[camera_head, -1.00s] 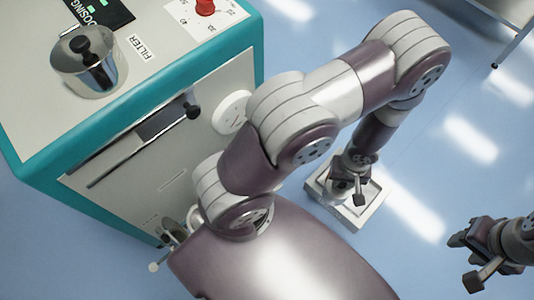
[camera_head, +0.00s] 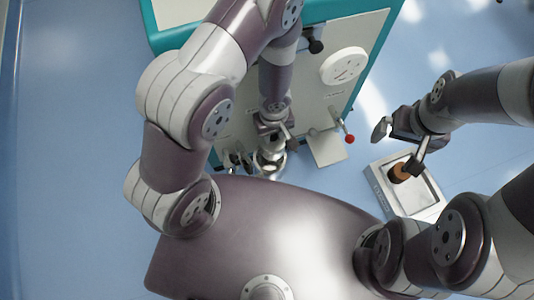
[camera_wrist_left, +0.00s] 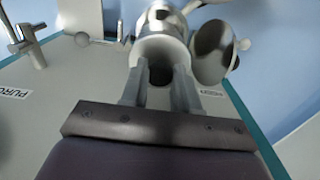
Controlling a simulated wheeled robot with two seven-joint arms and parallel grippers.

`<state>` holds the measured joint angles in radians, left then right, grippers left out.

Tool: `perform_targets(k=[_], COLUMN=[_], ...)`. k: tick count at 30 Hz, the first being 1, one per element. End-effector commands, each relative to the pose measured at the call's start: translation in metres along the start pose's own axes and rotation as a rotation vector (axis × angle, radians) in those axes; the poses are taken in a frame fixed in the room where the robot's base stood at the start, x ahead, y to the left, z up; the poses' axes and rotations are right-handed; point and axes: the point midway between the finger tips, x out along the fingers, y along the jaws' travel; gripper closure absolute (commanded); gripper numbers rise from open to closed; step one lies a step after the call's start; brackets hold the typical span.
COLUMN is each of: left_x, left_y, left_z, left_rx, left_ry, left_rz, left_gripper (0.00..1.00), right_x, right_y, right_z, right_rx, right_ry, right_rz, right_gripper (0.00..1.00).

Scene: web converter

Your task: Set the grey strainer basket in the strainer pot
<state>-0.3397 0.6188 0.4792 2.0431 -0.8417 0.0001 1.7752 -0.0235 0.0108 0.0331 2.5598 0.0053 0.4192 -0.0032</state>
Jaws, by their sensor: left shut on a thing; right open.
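My left gripper (camera_head: 274,138) is in front of the machine's panel, close above a bright metal fitting (camera_head: 270,163) that looks like the strainer pot. In the left wrist view, its two fingers (camera_wrist_left: 160,92) are shut on a grey hollow cylinder with a dark opening, the strainer basket (camera_wrist_left: 152,47). Bright metal of the pot (camera_wrist_left: 166,22) shows just beyond it, with a round open lid (camera_wrist_left: 210,50) at its right. I cannot tell whether the basket is inside the pot or only in front of it. My right gripper (camera_head: 397,150) is open above the tray.
A pale tray (camera_head: 436,208) at the right holds an orange-brown round thing (camera_head: 402,172) beneath my right gripper. The teal-edged machine (camera_head: 370,60) has a white dial (camera_head: 344,67) and a red-knobbed lever (camera_head: 349,139). Blue floor (camera_head: 70,150) at the left is clear.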

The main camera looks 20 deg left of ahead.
Motion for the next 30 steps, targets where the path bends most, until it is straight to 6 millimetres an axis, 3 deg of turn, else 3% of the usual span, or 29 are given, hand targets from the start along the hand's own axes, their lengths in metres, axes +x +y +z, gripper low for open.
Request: perform_targets(k=[1,3,6,10,17,22,30], left_x=[0.022,0.050,0.086,0.119,0.143,0.177,0.177], left_y=[0.000,0.000,0.000,0.000,0.000,0.000,0.000], left_z=[0.000,0.001,0.000,0.000,0.000,0.000,0.000], left_rx=[0.002,0.002,0.001,0.001,0.001,0.001,0.000], left_ry=[-0.001,-0.001,-0.001,0.000,0.000,0.000,0.000], left_rz=[0.000,-0.001,0.000,0.000,0.000,0.000,0.000], left_gripper=[1.00,1.00,1.00,1.00,1.00,1.00,1.00], right_x=[0.020,0.042,0.069,0.091,0.104,0.128,0.125], right_y=[0.000,0.000,0.000,0.000,0.000,0.000,0.000], right_z=[0.003,0.005,0.009,0.011,0.013,0.015,0.015], right_rx=[0.000,0.000,0.000,0.000,0.000,0.000,0.000], right_ry=[0.000,-0.001,-0.001,-0.001,0.000,0.000,0.000], right_rz=[0.000,0.000,0.000,0.000,0.000,0.000,0.000], right_gripper=[0.00,0.00,0.00,0.00,0.00,0.00,0.00])
